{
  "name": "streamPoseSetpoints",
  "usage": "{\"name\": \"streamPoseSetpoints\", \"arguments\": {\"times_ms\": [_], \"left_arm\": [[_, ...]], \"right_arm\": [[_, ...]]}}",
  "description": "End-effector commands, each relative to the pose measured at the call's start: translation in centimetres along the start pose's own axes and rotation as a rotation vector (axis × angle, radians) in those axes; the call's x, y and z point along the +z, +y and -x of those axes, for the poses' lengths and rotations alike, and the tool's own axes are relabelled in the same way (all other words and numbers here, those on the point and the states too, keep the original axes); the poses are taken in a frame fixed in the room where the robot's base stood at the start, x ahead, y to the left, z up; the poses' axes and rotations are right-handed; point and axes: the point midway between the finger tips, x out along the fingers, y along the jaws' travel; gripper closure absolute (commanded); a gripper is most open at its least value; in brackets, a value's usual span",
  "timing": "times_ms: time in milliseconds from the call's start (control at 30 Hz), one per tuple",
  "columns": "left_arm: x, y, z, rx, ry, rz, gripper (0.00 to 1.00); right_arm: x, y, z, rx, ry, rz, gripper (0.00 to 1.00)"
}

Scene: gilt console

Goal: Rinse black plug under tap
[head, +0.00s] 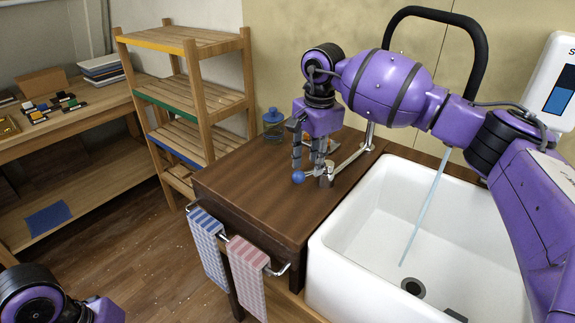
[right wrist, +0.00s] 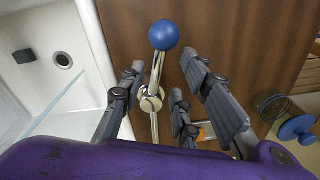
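The black plug (head: 455,315) lies on the white sink's (head: 462,211) floor, cut by the head view's bottom edge; the right wrist view shows it (right wrist: 24,56) beside the drain (right wrist: 63,60). The black arched tap (head: 440,15) stands behind the sink, and a water stream (head: 425,208) falls near the drain. My right gripper (head: 311,166) is open and empty, pointing down over the counter. In the right wrist view its fingers (right wrist: 165,85) stand either side of a metal lever with a blue ball (right wrist: 163,35). Part of my left arm shows; its fingers do not.
The dark wooden counter (head: 245,185) adjoins the sink's left side. A blue-lidded jar (head: 273,122) stands at its back. Blue (head: 208,245) and pink (head: 247,272) striped towels hang on a front rail. A wooden shelf (head: 190,90) and a desk stand left, with open floor before them.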

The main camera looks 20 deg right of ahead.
Motion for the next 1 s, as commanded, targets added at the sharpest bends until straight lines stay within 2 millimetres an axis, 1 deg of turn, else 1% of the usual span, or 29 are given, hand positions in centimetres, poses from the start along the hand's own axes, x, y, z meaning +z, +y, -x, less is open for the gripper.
{"name": "streamPoseSetpoints", "arguments": {"times_ms": [33, 200, 300, 433, 600, 1000], "left_arm": [[0.0, 0.0, 0.1, 0.0, 0.001, 0.0, 0.93], [0.0, 0.0, 0.1, 0.0, 0.001, 0.0, 0.93], [0.0, 0.0, 0.0, 0.0, 0.001, 0.0, 0.93], [0.0, 0.0, 0.0, 0.0, 0.001, 0.0, 0.93], [0.0, 0.0, 0.0, 0.0, 0.001, 0.0, 0.93], [0.0, 0.0, 0.0, 0.0, 0.0, 0.0, 0.93]], "right_arm": [[0.0, -0.1, 1.2, -0.005, 0.0, 0.001, 0.7], [0.0, -0.1, 5.0, -0.005, 0.001, 0.001, 0.7], [0.0, -0.2, 6.9, -0.005, 0.001, 0.001, 0.7], [0.1, -0.2, 8.8, -0.004, 0.0, 0.001, 0.7], [0.0, -0.1, 9.9, -0.003, 0.0, 0.001, 0.7], [0.0, -0.1, 10.0, -0.002, 0.0, 0.001, 0.7]]}}
